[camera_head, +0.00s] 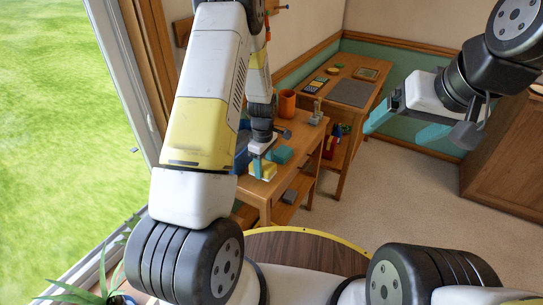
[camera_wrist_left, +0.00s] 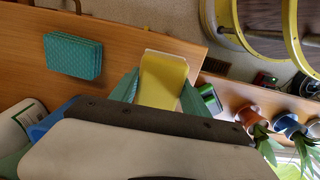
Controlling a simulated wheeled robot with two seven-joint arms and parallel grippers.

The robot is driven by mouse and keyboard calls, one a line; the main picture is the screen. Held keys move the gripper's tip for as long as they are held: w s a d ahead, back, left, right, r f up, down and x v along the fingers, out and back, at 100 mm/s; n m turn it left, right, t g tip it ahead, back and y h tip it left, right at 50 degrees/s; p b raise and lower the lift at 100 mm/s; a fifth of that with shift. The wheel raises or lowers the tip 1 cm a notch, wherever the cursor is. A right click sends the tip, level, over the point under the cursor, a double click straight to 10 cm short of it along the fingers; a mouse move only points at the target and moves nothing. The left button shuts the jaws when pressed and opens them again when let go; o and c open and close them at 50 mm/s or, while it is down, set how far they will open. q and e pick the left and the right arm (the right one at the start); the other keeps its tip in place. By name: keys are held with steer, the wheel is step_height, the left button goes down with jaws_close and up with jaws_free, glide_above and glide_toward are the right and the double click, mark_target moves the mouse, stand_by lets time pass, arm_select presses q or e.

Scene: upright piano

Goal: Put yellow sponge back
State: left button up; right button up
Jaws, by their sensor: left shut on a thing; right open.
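The yellow sponge (camera_head: 263,171) is at the near left part of the wooden bench (camera_head: 263,189). My left gripper (camera_head: 262,158) is shut on the sponge from above. The left wrist view shows the yellow sponge (camera_wrist_left: 163,82), with a pale edge, between the two teal fingers of my left gripper (camera_wrist_left: 160,93). I cannot tell whether the sponge touches the bench top. A teal sponge-like block (camera_head: 282,154) lies apart from it on the bench, and also shows in the left wrist view (camera_wrist_left: 73,56). My right gripper (camera_head: 408,125) is open and empty, in the air at the right.
A blue object (camera_head: 242,150) stands left of my left gripper, partly hidden by my arm. An orange pot (camera_head: 287,103) stands further back. Another desk with a grey mat (camera_head: 353,92) is behind. Several potted plants (camera_wrist_left: 288,123) show in the left wrist view. Carpet is clear at the right.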

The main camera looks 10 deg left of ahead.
arm_select(q)
steer(key=shift+f, duration=1.55)
steer(key=shift+f, duration=0.2)
steer(key=o, duration=1.5)
steer(key=shift+c, duration=0.2)
steer(key=shift+r, duration=0.1)
